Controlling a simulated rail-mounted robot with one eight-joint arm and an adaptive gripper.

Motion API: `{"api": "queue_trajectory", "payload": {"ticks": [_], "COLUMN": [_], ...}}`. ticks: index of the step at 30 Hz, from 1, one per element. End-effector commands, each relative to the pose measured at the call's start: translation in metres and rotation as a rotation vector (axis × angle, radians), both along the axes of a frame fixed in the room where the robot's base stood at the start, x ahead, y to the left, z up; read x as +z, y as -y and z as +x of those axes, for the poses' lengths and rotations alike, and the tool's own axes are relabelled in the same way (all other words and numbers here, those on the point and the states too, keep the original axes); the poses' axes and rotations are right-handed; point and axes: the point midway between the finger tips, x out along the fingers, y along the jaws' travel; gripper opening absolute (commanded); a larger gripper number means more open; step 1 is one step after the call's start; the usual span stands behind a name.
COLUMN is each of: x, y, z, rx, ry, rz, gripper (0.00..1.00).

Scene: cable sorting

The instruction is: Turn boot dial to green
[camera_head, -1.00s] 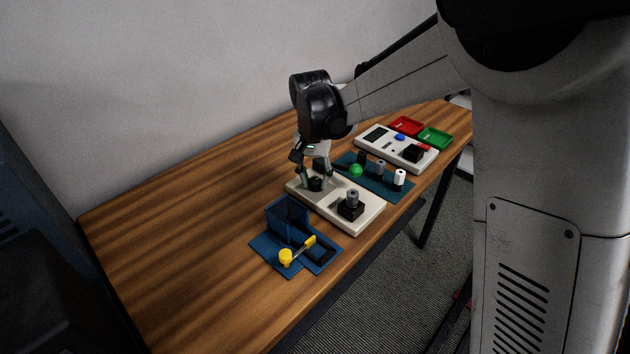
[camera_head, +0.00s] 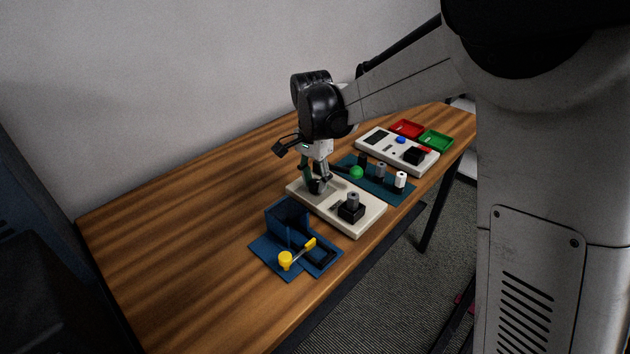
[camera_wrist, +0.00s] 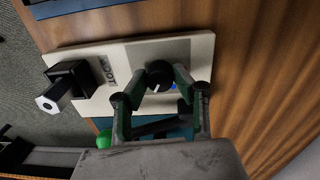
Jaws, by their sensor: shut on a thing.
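The boot dial is a round black knob (camera_wrist: 159,74) on a grey panel of the white boot board (camera_head: 336,216). The word BOOT shows on the board in the wrist view. My gripper (camera_head: 318,186) points down at the board's far left end, its fingers at the dial. In the wrist view, the two fingertips (camera_wrist: 163,78) are on either side of the knob and shut on it. A small blue mark shows beside the knob. I see no green mark around the dial; part of its surround is hidden by my fingers.
A black socket with a grey plug (camera_head: 351,208) stands on the same board. A blue holder (camera_head: 288,219) with a yellow-handled tool is in front. A teal mat (camera_head: 395,191) with a green ball and connectors lies behind, then another white board (camera_head: 377,151) and red and green trays.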

Motion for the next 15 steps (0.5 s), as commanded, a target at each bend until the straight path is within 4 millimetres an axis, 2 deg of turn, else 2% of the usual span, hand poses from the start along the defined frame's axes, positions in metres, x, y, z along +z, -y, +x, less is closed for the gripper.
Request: {"api": "queue_trajectory", "payload": {"ticks": [9,10,13,15], "x": [0.0003,0.0003,0.0002,0.0002], "y": [-0.0002,-0.0002,-0.0002,-0.0001], "z": [0.0001,0.0001,0.0001,0.0001], "rx": [-0.001,-0.001,-0.001,-0.001], "ry": [0.0,0.0,0.0,0.0], "rz": [0.0,0.0,0.0,0.0], "gripper": [0.0,0.29,0.42,0.45]}}
